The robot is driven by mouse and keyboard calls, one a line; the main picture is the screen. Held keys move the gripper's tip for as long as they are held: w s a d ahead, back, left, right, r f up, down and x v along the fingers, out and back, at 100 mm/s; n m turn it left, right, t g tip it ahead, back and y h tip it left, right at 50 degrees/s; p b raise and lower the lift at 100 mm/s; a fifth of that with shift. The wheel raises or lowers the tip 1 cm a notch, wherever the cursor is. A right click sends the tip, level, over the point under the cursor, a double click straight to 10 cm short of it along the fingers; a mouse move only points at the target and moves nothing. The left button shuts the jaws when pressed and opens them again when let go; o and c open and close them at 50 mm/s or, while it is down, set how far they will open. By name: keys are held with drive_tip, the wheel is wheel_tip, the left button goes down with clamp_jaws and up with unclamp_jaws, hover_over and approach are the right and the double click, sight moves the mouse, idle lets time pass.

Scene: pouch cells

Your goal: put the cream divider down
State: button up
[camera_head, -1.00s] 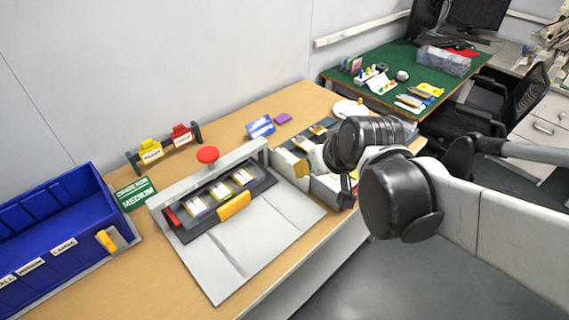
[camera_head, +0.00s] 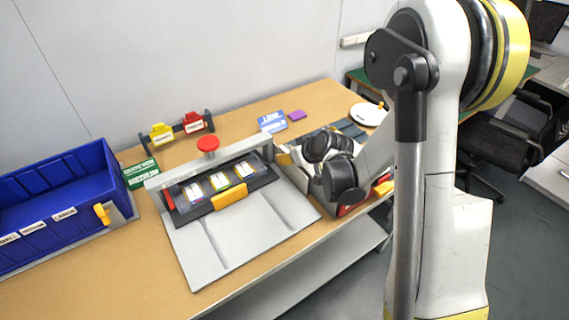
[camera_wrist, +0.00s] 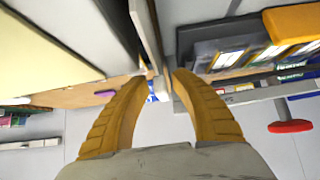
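My gripper (camera_wrist: 161,76) shows in the wrist view as two curved yellow fingers. Their tips are close together, with a narrow gap between them. A thin pale grey-beige panel (camera_wrist: 148,28), seen nearly edge-on, runs from the top of that view down to this gap. It may be the cream divider, but I cannot tell whether the fingers touch or grip it. A broad cream surface (camera_wrist: 40,50) fills the upper left, beside a grey wall. In the head view my arm hides the fingertips, which are low at the right side of the grey fixture (camera_head: 205,245).
The fixture has a red knob (camera_head: 208,143), a yellow handle (camera_head: 230,196) and several pouch cells. A blue bin (camera_head: 60,215) stands left. A blue-and-white box (camera_head: 272,122) and a purple block (camera_head: 297,115) lie behind. The wooden table (camera_head: 150,275) is clear at the front left.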

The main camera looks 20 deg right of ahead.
sight(280, 167)
drive_tip(key=b+x, duration=0.2)
drive_tip(key=x, duration=0.4)
drive_tip(key=shift+f+b, duration=0.15)
drive_tip(key=shift+b, duration=0.2)
drive_tip(key=shift+s, duration=0.1)
clamp_jaws()
